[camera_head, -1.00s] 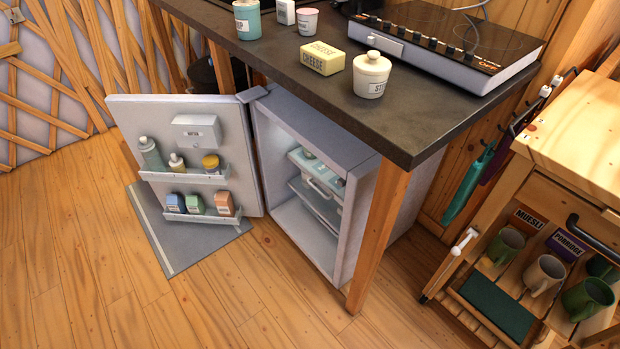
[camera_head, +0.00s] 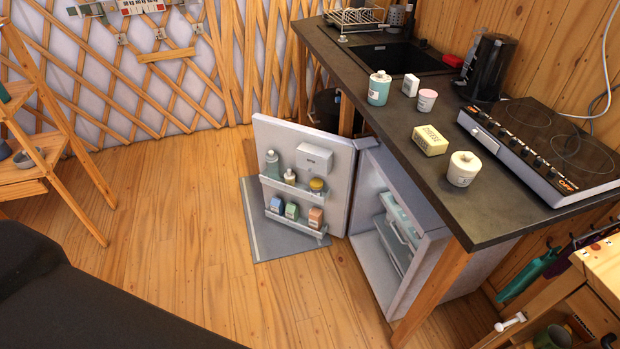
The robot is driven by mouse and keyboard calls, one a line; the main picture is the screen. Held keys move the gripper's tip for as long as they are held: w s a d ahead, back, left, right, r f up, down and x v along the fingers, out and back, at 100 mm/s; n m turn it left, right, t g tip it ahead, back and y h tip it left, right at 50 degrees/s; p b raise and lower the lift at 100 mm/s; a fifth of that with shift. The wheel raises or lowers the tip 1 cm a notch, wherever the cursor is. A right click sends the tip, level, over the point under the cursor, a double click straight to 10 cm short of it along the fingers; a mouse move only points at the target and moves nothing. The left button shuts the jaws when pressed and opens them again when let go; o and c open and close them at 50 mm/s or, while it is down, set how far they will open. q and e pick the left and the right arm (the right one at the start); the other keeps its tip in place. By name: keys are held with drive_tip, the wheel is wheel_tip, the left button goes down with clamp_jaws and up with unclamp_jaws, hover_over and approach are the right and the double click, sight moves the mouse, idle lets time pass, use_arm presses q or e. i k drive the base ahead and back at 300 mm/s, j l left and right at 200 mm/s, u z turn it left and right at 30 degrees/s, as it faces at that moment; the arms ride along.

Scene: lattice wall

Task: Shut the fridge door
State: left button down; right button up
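The fridge (camera_head: 416,262) is a small grey-white box under the dark worktop. Its door (camera_head: 335,190) stands wide open to the left, inner side facing me. The door shelves hold bottles, a jar and small cartons. Inside the fridge, a clear drawer (camera_head: 393,238) shows, and the space below it looks empty. A dark shape, which seems to be part of my own arm, fills the lower left corner. Neither gripper shows in the view.
A grey mat (camera_head: 262,236) lies on the floor under the door. The wooden floor (camera_head: 180,220) left of the door is clear. A wooden post (camera_head: 433,290) stands at the fridge's front right corner. A wooden shelf rack (camera_head: 30,165) stands at the left, a wooden cart (camera_head: 590,290) at the right.

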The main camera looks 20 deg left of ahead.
sight(283, 137)
drive_tip(key=i+j+u, duration=0.35)
drive_tip(key=j+u, duration=0.15)
drive_tip(key=i+j+u, duration=0.8)
drive_tip(key=i+u, duration=0.6)
drive_tip(key=i+j+z, duration=0.1)
drive_tip(key=i, duration=0.6)
drive_tip(key=i+j+z, duration=0.15)
drive_tip(key=i, duration=0.55)
drive_tip(key=i+z, duration=1.2)
drive_tip(key=z, duration=0.2)
drive_tip(key=i+j+z, duration=0.1)
drive_tip(key=z, duration=0.35)
drive_tip(key=i+j+z, duration=0.2)
drive_tip(key=z, duration=0.2)
drive_tip(key=i+z, duration=0.2)
drive_tip(key=z, duration=0.3)
drive_tip(key=i+j+z, duration=0.15)
drive_tip(key=z, duration=0.3)
drive_tip(key=i+j+z, duration=0.1)
drive_tip(key=z, duration=0.4)
drive_tip(key=i+j+z, duration=0.1)
drive_tip(key=j+z, duration=0.25)
drive_tip(key=z, duration=0.15)
drive_tip(key=j+z, duration=0.25)
drive_tip(key=z, duration=0.25)
drive_tip(key=i+j, duration=0.05)
